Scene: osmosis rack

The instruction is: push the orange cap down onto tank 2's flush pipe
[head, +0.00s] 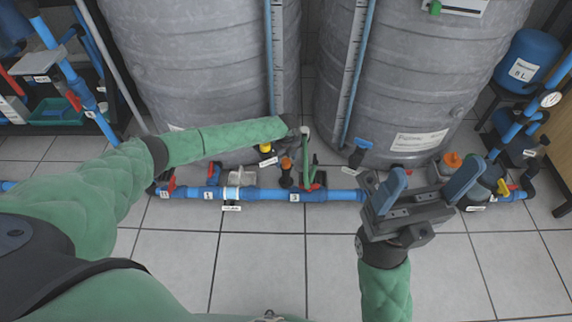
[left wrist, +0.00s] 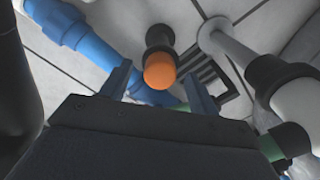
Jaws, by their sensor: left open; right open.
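An orange cap (head: 287,163) sits on top of a short dark upright pipe (head: 286,178) on the blue floor pipe, in front of the gap between the two grey tanks. In the left wrist view the orange cap (left wrist: 160,72) shows between the two blue fingers of my left gripper (left wrist: 158,82), which is open. Whether the fingers touch the cap cannot be told. In the head view my left arm reaches over to the cap's area, and its gripper is hard to make out there. My right gripper (head: 432,176) is open and empty, well to the right.
The blue floor pipe (head: 255,195) runs along the tank bases with several red and blue valve handles. A yellow handle (head: 265,147) is close to the cap. Another orange-topped fitting (head: 452,158) stands at the right. The tiled floor (head: 270,260) in front is clear.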

